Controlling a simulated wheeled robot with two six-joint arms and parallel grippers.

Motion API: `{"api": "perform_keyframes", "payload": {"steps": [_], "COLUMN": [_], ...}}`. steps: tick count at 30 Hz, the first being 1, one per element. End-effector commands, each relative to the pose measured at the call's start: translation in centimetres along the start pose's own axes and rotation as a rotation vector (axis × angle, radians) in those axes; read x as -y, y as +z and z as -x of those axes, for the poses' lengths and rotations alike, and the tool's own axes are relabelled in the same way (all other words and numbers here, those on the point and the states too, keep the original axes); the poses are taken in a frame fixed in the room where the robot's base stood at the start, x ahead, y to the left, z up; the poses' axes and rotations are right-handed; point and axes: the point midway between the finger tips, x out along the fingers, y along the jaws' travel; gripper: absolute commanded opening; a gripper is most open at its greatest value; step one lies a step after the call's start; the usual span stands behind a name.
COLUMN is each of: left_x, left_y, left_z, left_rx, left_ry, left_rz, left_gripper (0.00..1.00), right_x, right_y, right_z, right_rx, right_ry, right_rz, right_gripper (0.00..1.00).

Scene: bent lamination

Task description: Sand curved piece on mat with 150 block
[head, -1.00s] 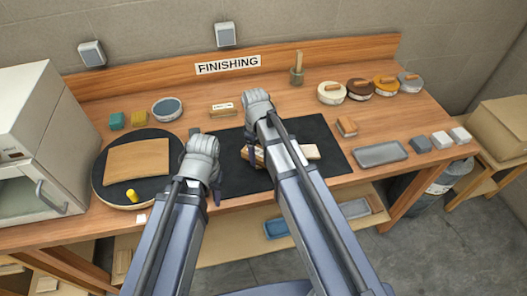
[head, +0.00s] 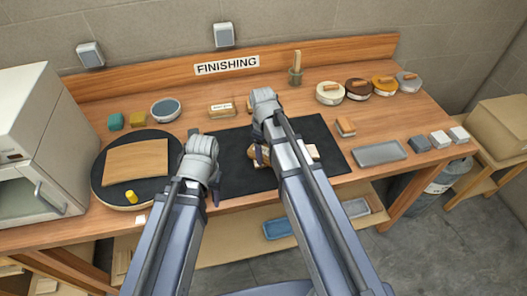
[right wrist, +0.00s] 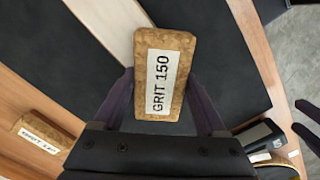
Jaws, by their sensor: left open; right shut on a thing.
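My right gripper (right wrist: 165,98) is shut on the brown sanding block (right wrist: 178,50), whose white label reads GRIT 150. In the head view this gripper (head: 262,155) is over the black mat (head: 228,178). A pale wooden piece (right wrist: 108,28) lies on the mat and runs under the block's far end; whether they touch is not clear. Its pale end also shows in the head view (head: 313,152), right of my arm; the rest is hidden and its curve is hard to see. My left gripper (head: 216,194) is open and empty over the mat's left edge, partly hidden by its arm.
A round black turntable (head: 107,190) at left bears a brown board (head: 135,163) and a yellow object (head: 131,196). A labelled block (head: 222,110) lies behind the mat. Another block (head: 346,128) and a grey tray (head: 379,153) are right of it. Several round tins stand at the back right.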

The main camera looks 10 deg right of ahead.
Motion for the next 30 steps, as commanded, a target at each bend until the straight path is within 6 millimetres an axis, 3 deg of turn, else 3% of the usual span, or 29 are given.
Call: {"api": "perform_keyframes", "payload": {"steps": [17,30], "left_x": [0.5,0.6], "left_y": [0.3,0.3], "left_z": [5.6,5.9], "left_rx": [0.0,0.0], "left_ry": [0.0,0.0], "left_rz": [0.0,0.0], "left_gripper": [0.5,0.5], "right_x": [0.1,0.1], "right_y": [0.1,0.1], "right_z": [5.7,6.0], "right_rx": [-0.002,-0.002], "right_ry": [-0.002,-0.002], "right_rz": [0.002,0.002], "right_gripper": [0.3,0.3]}}
